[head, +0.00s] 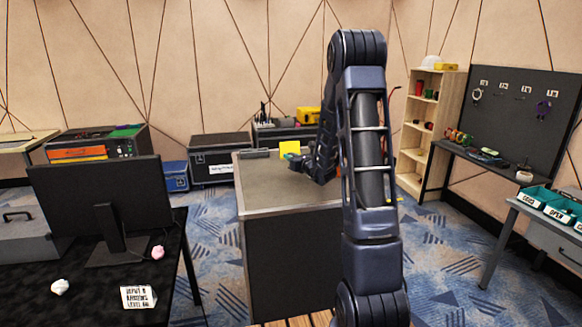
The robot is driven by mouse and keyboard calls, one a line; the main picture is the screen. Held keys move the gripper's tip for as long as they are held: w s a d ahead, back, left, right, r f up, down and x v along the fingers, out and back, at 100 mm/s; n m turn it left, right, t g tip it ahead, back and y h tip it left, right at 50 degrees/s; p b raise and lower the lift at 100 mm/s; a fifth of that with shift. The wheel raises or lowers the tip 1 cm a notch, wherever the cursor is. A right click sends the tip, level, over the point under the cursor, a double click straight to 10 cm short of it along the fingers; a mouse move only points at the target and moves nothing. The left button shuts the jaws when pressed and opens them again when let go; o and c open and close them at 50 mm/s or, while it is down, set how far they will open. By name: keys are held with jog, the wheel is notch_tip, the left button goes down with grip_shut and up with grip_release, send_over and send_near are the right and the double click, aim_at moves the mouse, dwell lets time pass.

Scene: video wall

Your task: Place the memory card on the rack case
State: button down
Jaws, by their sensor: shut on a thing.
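The rack case (268,187) appears to be the large dark cabinet with a flat grey-beige top in the middle of the head view. My gripper (296,160) is over the far part of its top, small and partly hidden by my own arm. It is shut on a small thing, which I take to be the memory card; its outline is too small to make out. A yellow square (289,147) shows just at the fingertips; I cannot tell whether it is held or stands behind. Whether the held thing touches the top is not clear.
A black desk with a monitor (100,195) stands at left. Black cases (220,160) and a blue box (176,176) are behind. A wooden shelf (428,130) and a workbench with teal bins (538,197) are at right. The near left of the case top is bare.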

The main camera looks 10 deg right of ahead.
jog(key=shift+f, duration=2)
jog(key=shift+f, duration=0.15)
jog(key=c, duration=1.3)
grip_release()
